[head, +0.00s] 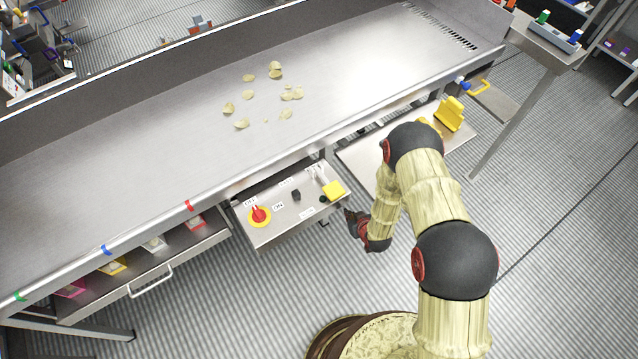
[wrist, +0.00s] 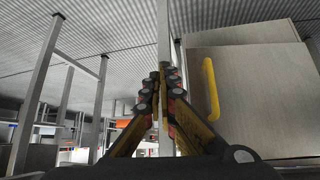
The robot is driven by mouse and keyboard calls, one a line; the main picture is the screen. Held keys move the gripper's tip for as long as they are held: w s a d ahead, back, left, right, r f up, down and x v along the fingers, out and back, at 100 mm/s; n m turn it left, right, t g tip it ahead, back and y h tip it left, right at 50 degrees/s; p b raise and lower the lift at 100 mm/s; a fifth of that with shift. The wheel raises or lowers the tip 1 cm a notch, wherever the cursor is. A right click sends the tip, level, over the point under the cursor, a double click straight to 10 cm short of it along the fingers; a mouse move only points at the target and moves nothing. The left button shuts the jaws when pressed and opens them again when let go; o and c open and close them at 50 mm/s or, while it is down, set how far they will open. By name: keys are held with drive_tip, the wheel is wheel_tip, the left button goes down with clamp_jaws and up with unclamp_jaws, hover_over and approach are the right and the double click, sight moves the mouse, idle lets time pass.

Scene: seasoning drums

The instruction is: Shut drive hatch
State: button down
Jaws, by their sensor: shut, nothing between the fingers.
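A steel panel with a yellow bar handle (head: 481,88) juts out at the right end of the conveyor bench in the head view; it looks like the drive hatch, standing open. In the wrist view a steel panel (wrist: 255,100) with a yellow handle (wrist: 210,90) fills the right side, probably the same hatch. My gripper (wrist: 161,85) is shut and empty, its fingertips together left of that handle and apart from it. In the head view my gripper (head: 352,217) is low, just right of the control box; the fingertips are hard to make out.
The control box (head: 285,212) has a red knob and a yellow part. A flat steel shelf (head: 362,161) with a yellow object (head: 450,113) lies between it and the hatch, partly behind my arm. A pale post (wrist: 163,35) stands behind my fingers. Open floor lies in front.

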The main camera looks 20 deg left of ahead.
drive_tip(key=s+a+r+t+y, duration=0.4)
drive_tip(key=a+r+t+y, duration=0.1)
drive_tip(key=r+t+y, duration=0.15)
drive_tip(key=b+x, duration=0.1)
drive_tip(key=x, duration=1.2)
drive_tip(key=shift+w+a+n, duration=0.25)
drive_tip(key=shift+a+n, duration=0.05)
drive_tip(key=shift+n, duration=0.1)
drive_tip(key=shift+b, duration=0.3)
drive_tip(key=shift+n+g+y, duration=0.35)
drive_tip(key=shift+n+y, duration=0.15)
drive_tip(key=shift+y, duration=0.25)
drive_tip(key=b+x, duration=0.3)
drive_tip(key=x, duration=0.2)
drive_tip(key=shift+w+r, duration=0.1)
drive_tip(key=shift+w, duration=0.35)
drive_tip(key=shift+a+r, duration=0.1)
